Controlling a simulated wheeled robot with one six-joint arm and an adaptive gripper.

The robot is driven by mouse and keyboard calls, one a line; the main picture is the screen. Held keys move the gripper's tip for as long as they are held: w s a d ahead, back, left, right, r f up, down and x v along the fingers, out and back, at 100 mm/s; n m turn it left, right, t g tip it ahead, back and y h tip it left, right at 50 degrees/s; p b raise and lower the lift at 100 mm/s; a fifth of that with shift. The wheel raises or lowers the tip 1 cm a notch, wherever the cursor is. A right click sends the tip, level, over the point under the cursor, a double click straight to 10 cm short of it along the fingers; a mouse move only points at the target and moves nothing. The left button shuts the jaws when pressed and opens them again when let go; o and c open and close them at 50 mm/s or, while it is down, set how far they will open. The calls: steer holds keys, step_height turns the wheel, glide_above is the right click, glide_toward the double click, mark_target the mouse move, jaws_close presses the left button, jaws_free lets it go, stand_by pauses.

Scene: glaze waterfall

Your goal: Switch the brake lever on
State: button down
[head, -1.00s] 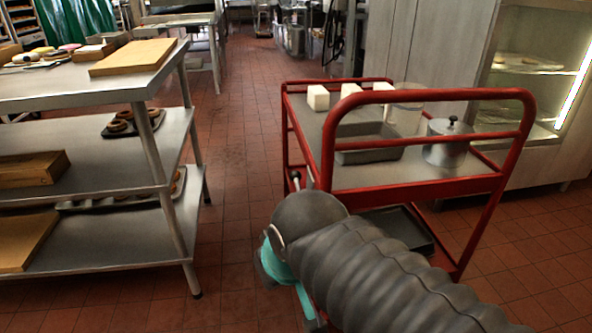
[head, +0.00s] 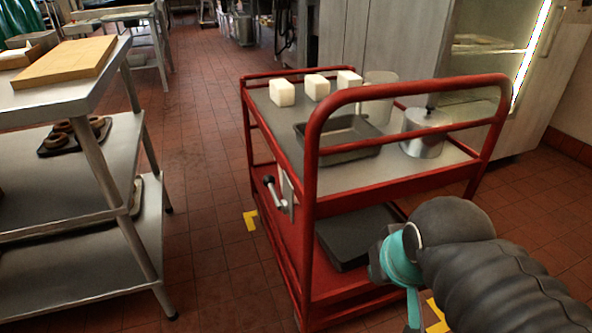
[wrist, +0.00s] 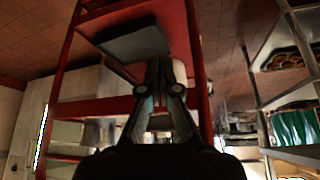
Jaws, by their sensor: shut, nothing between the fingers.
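The brake lever (head: 274,187) is on the left end of the red cart (head: 311,200). It is a short metal arm with a black knob, on a pale plate (head: 287,193). The knob sticks out to the left of the plate. In the wrist view my gripper (wrist: 158,68) is shut and empty, with its fingertips close together in front of the red cart frame. In the head view my dark arm and teal wrist are right of the lever, apart from it in the picture; the fingertips are hidden there. I cannot make out the lever in the wrist view.
The cart's top holds several white blocks (head: 282,92), a grey pan (head: 338,155) and a metal pot (head: 423,145). A dark tray (head: 345,238) lies on its lower shelf. Yellow floor marks (head: 250,220) lie by the cart.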

mark_target(267, 178)
stand_by(0.3)
steer(key=w+a+f+g+h+b, duration=0.1)
steer(key=w+a+f+b, duration=0.25)
steer(key=w+a, duration=0.75)
steer(key=w+a+f+g+h+b, duration=0.15)
steer(key=w+a+b, duration=0.35)
steer(key=w+a, duration=0.65)
steer(key=w+a+r+m+t+h, duration=0.1)
steer(key=w+r+m, duration=0.7)
steer(key=m, duration=0.8)
steer(key=shift+a+r+t+h+b, duration=0.4)
steer(key=shift+a+t, duration=0.15)
steer(key=shift+t, duration=0.4)
steer(key=shift+f, duration=0.2)
steer(key=b+x, duration=0.1)
steer(key=x, duration=1.2)
steer(key=shift+w+d+f, duration=0.2)
steer(key=shift+w+f, duration=0.05)
steer(key=shift+w, duration=0.05)
